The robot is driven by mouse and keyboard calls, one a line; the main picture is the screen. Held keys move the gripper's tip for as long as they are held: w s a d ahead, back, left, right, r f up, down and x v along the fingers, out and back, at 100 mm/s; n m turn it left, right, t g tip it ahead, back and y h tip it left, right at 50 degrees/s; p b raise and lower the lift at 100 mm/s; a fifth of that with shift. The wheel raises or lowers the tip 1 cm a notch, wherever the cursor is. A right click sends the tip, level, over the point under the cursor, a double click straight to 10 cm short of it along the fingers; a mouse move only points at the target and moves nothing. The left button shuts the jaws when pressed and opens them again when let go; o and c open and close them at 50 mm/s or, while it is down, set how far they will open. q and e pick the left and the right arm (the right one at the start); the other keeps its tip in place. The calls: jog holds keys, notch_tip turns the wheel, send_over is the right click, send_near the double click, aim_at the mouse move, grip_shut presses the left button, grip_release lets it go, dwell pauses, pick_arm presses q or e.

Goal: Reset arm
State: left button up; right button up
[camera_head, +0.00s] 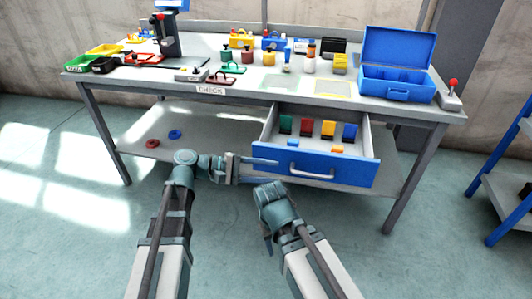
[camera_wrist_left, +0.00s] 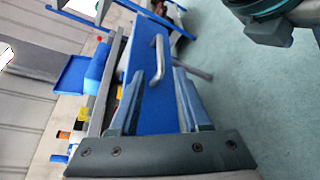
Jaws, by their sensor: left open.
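My left gripper (camera_head: 266,171) is open and empty. It is at the left end of the blue drawer front (camera_head: 330,172), close to the silver handle (camera_head: 311,174). In the left wrist view its two fingers (camera_wrist_left: 155,95) are spread apart, with the blue drawer front (camera_wrist_left: 153,88) showing between them and the handle (camera_wrist_left: 157,58) beyond. I cannot tell whether a finger touches the drawer. My right arm (camera_head: 280,208) is folded in front of the drawer, at lower middle; its jaws are not clear.
The drawer is pulled out under the workbench (camera_head: 150,82) and holds several coloured blocks. A blue open case (camera_head: 397,92) and a red-knobbed box (camera_head: 450,97) stand at the bench's right. A blue-framed shelf (camera_head: 505,185) is at right. The floor in front is clear.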

pick_arm(q)
jog(key=s+a+f+m+y, duration=0.35)
jog(key=a+f+y, duration=0.3)
jog(key=f, duration=0.45)
jog(key=s+a+f+m+y, duration=0.2)
jog(key=a+f+y, duration=0.1)
jog(key=a+y, duration=0.3)
jog(key=s+a+f+m+y, duration=0.2)
jog(key=a+f+y, duration=0.1)
jog(key=a, duration=0.5)
jog(key=s+d+r+m+g+y+p, duration=0.15)
jog(key=s+d+m, duration=0.35)
jog(key=d, duration=0.6)
notch_tip(320, 180, up, 30)
jog(key=n+p, duration=0.1)
jog(key=p, duration=2.8)
jog(key=shift+s+f+p, duration=0.15)
jog(key=shift+s+p, duration=0.25)
jog(key=shift+s, duration=0.05)
